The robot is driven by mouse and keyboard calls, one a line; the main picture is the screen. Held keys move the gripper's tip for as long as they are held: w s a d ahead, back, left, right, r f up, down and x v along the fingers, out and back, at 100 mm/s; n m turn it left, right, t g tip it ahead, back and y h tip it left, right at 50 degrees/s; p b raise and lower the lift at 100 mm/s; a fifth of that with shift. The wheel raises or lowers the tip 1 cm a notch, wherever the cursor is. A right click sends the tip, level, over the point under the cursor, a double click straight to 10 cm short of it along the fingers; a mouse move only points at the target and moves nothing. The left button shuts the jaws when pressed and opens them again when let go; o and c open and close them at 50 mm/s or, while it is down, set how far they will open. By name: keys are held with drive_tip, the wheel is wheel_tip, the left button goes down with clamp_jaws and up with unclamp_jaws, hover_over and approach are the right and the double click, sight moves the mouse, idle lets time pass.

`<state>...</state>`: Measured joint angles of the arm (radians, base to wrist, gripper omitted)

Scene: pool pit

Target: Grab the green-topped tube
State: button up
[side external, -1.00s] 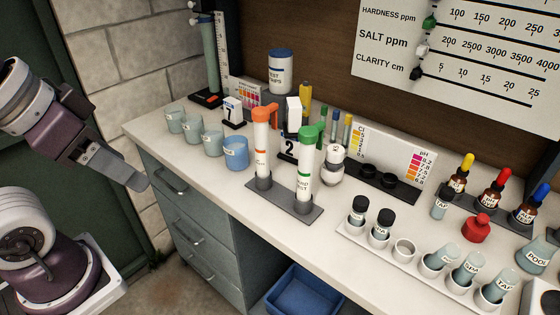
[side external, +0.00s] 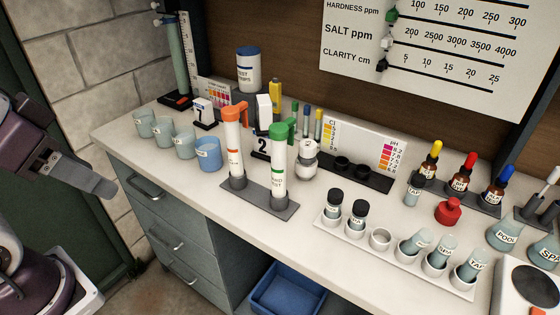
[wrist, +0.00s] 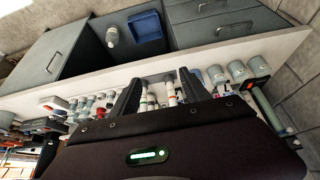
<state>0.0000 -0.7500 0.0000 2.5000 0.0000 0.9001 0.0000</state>
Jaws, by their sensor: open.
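The green-topped tube (side external: 279,175) is a tall white tube with a green cap. It stands upright in a grey two-hole holder (side external: 258,200) on the bench, right of an orange-topped tube (side external: 233,145). In the wrist view, the green-topped tube (wrist: 143,102) and the orange-topped tube (wrist: 171,93) show upside down between the two dark fingers, some way beyond them. My gripper (side external: 108,191) is at the left, off the bench's front left side, well apart from the tubes. It is open and empty; the wrist view shows its fingers (wrist: 159,78) spread.
Several cups (side external: 184,145) stand left of the holder. A white rack (side external: 380,240) with vials is at front right, and a white round jar (side external: 307,160) stands close behind the green-topped tube. Dropper bottles (side external: 463,172) are further right. A blue bin (side external: 288,290) is below the bench.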

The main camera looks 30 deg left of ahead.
sight(280, 161)
wheel_tip(280, 161, up, 6)
drive_tip(key=f, duration=0.1)
drive_tip(key=w+a+r+m+t+y, duration=0.1)
drive_tip(key=w+a+r+t, duration=0.15)
drive_tip(key=w, duration=0.55)
drive_tip(key=w+a+r+t, duration=0.1)
drive_tip(key=w+r+t, duration=0.15)
drive_tip(key=w, duration=0.55)
drive_tip(key=w+a+r+m+t+y, duration=0.1)
drive_tip(key=w+a+r+t, duration=0.15)
drive_tip(key=w, duration=0.55)
drive_tip(key=w+d+f+m+g+h, duration=0.1)
drive_tip(key=d+f+m+g+h, duration=0.1)
drive_tip(key=d+f+m+h, duration=0.3)
drive_tip(key=d+f+m+g+h, duration=0.2)
drive_tip(key=d+f+h, duration=0.1)
drive_tip(key=d+h, duration=0.45)
wheel_tip(280, 161, down, 14)
drive_tip(key=y, duration=0.1)
drive_tip(key=x, duration=0.6)
drive_tip(key=shift+w+d+f, duration=0.1)
drive_tip(key=shift+d+f, duration=0.1)
drive_tip(key=shift+d, duration=0.15)
drive_tip(key=shift+w+d+f+t, duration=0.1)
drive_tip(key=shift+w+d+t, duration=0.05)
drive_tip(key=shift+w+t, duration=0.1)
clamp_jaws()
